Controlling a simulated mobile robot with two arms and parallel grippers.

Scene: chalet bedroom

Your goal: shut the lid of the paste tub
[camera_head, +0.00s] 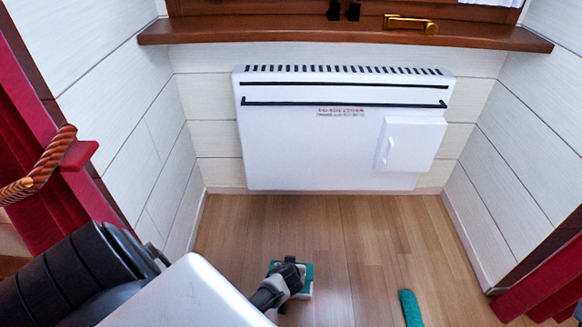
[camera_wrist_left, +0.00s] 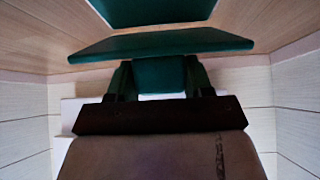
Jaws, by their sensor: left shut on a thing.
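My left gripper (camera_head: 296,272) reaches down low over the wooden floor. It is shut on a dark green piece (camera_wrist_left: 160,74), seen between its fingers in the left wrist view. A wide flat green panel (camera_wrist_left: 105,46) adjoins this piece, and another green panel (camera_wrist_left: 150,11) shows at the top edge of that view. In the head view, green edges (camera_head: 307,284) show around the gripper, which hides most of the thing. I cannot tell which part is lid and which is tub. My right gripper is not in view.
A green strip-shaped thing (camera_head: 411,308) shows at the bottom, right of the gripper. A white heater (camera_head: 310,150) hangs on the back wall under a wooden sill (camera_head: 300,33). Red curtains (camera_head: 90,215) flank the alcove. Bare floor (camera_head: 375,235) lies between the walls.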

